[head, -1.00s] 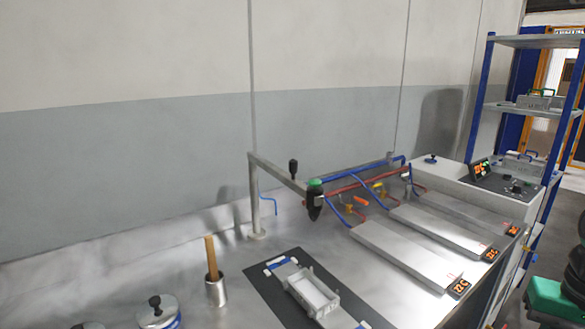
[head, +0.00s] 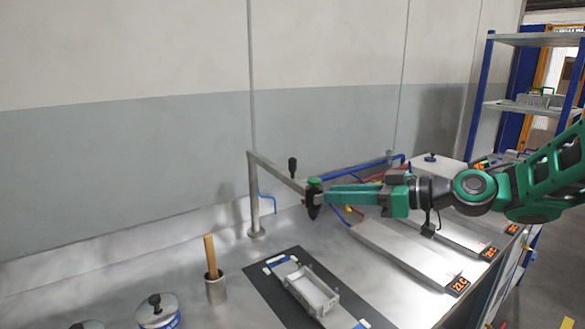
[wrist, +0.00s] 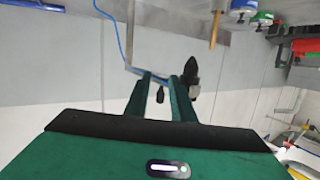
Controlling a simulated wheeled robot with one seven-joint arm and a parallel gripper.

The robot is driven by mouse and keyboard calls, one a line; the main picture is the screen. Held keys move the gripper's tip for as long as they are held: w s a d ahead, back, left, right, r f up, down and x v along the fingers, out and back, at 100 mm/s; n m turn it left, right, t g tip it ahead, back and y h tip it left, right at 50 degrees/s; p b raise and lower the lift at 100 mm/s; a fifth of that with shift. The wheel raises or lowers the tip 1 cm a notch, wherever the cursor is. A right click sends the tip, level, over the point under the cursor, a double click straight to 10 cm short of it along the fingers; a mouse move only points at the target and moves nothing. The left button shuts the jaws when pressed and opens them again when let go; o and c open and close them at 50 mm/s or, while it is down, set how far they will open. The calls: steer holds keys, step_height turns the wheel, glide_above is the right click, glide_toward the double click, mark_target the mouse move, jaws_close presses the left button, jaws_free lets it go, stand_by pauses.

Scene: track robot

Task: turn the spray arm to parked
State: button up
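The spray arm (head: 275,172) is a grey bar reaching out from an upright post (head: 253,205) on the bench. A black handle (head: 292,167) stands up on the bar, and a dark spray head (head: 313,203) with a green top hangs at its end. My gripper (head: 328,195) comes from the right, its green fingers level and close to the spray head. In the wrist view the fingers (wrist: 162,78) are apart with nothing clamped. There the handle (wrist: 160,95) shows in the gap between them, and the spray head (wrist: 190,70) beside the right finger. Contact cannot be told.
Below the spray arm a tray (head: 313,293) lies on a dark mat. A metal cup (head: 216,289) with a wooden handle and a lidded pot (head: 157,311) stand to the left. Blue pipes (head: 362,166) and sloped panels (head: 400,250) lie behind and under my arm. The wall closes off the back.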

mark_target(292, 177)
step_height(292, 177, up, 5)
steer(key=a+n+y, duration=0.1)
steer(key=y, duration=0.2)
steer(key=shift+t, duration=0.3)
steer(key=x, duration=1.1)
steer(key=shift+w+d+f, duration=0.15)
steer(key=shift+f, duration=0.05)
jaws_close()
